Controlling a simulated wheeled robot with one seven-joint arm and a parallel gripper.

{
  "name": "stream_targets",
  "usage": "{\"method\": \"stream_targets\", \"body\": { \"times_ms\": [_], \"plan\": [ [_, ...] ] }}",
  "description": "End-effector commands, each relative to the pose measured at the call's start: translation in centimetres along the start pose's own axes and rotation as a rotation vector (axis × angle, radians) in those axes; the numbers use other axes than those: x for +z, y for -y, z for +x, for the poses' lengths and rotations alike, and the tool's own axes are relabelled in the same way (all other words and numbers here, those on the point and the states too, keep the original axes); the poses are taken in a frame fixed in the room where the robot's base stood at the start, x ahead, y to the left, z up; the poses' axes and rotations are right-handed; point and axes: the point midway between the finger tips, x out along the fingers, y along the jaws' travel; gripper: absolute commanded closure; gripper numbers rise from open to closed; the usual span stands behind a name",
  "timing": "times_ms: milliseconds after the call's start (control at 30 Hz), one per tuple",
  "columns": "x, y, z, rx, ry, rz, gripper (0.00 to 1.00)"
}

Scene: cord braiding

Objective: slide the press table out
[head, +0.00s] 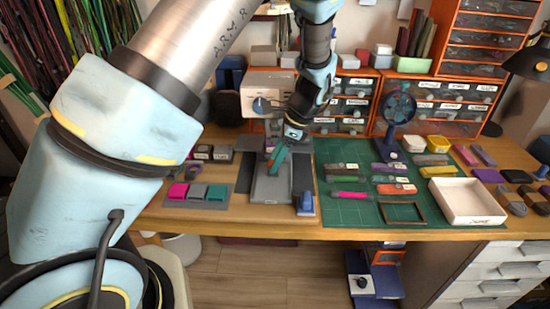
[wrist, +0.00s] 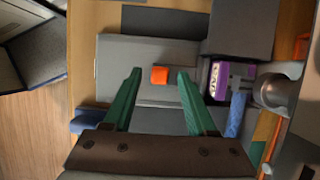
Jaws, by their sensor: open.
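The press (head: 272,130) stands on the wooden table, partly hidden behind my arm. Its flat grey press table (head: 270,188) lies at the front of it, on a darker base. In the wrist view the press table (wrist: 118,72) is a light grey plate with a small orange block (wrist: 159,75) on it. My gripper (head: 276,168) points down above the plate. In the wrist view my gripper (wrist: 154,74) is open, its green fingers spread on either side of the orange block and apart from it. Whether the fingertips touch the plate I cannot tell.
A grey tray with pink, grey and teal blocks (head: 197,193) lies to the left. A blue item (head: 305,204) sits close at the right. A green cutting mat (head: 345,210) with strips and a white tray (head: 470,203) lie further right. A purple part (wrist: 218,80) adjoins the plate.

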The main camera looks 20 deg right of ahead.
Motion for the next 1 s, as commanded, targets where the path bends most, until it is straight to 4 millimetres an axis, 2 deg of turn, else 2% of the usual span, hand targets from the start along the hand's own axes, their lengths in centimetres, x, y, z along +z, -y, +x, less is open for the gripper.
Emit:
{"method": "stream_targets", "body": {
  "times_ms": [367,900,1000],
  "plan": [
    [0.02,-0.01,0.67,0.0,-0.001,-0.001,0.43],
    [0.01,-0.01,0.64,0.0,-0.001,-0.001,1.0],
    [0.01,-0.01,0.63,0.0,-0.001,-0.001,1.0]
  ]
}}
